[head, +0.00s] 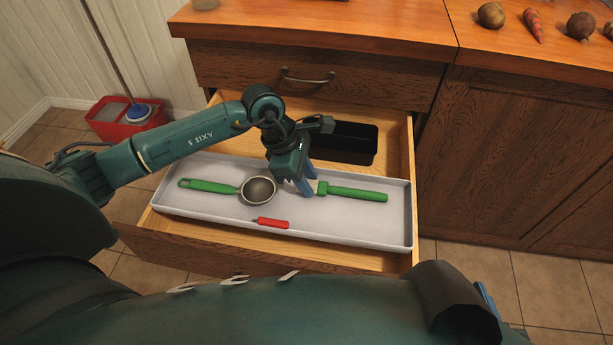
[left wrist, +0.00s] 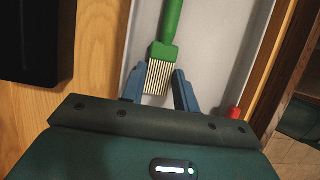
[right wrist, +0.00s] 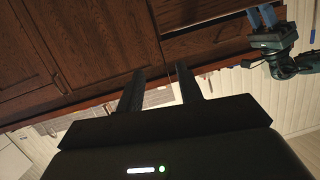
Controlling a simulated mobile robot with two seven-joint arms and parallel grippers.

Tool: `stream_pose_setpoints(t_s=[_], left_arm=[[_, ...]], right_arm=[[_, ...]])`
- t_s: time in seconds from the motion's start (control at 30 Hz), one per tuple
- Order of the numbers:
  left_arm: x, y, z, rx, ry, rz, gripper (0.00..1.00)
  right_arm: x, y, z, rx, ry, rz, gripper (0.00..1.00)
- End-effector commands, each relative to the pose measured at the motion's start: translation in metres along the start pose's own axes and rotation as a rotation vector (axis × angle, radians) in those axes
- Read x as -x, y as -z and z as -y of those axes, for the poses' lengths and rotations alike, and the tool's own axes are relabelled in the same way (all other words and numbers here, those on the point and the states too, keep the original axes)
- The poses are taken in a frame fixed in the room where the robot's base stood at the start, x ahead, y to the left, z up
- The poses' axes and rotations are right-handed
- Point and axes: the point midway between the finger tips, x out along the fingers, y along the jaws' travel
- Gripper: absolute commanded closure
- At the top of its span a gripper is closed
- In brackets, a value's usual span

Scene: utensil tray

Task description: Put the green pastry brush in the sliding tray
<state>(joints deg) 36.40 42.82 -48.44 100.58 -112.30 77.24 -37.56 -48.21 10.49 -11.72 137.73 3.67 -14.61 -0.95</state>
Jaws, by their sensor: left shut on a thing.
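The green pastry brush (head: 357,194) has a green handle and pale bristles, and is within the walls of the long light-grey sliding tray (head: 330,232) in the open drawer. My left gripper (head: 307,192) is shut on the brush at its bristle end. In the left wrist view the bristles (left wrist: 158,78) lie between the blue fingers (left wrist: 158,90) and the handle points away. I cannot tell whether the brush touches the tray floor. My right gripper (right wrist: 160,92) is open and empty in the right wrist view, away from the tray.
A green-handled strainer (head: 258,190) and a small red-handled tool (head: 271,223) lie in the tray. A black bin (head: 345,143) sits behind it in the drawer (head: 398,150). Vegetables lie on the countertop (head: 400,15). A red bucket (head: 110,122) with a mop stands at left.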

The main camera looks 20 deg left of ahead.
Motion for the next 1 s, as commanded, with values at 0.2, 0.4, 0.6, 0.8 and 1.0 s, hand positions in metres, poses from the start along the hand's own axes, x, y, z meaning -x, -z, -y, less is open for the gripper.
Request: stream_pose_setpoints(t_s=[0.2,0.4,0.6,0.8,1.0], left_arm=[[-0.001,0.001,0.0,0.0,0.0,-0.001,0.56],[-0.001,0.001,0.0,0.0,0.0,-0.001,0.48],[0.003,0.0,0.0,0.0,0.0,-0.001,0.48],[0.034,0.0,-0.001,-0.001,-0.005,-0.002,0.48],[0.078,0.0,-0.001,0.0,-0.004,-0.002,0.48]], right_arm=[[-0.001,-0.001,0.0,0.002,0.002,0.002,0.64],[-0.001,-0.001,0.001,0.002,0.002,0.002,0.64],[0.0,0.001,0.001,-0.001,0.002,0.0,0.64],[0.001,0.006,0.0,-0.006,0.0,-0.01,0.64],[0.005,0.008,-0.003,-0.014,-0.008,-0.009,0.64]])
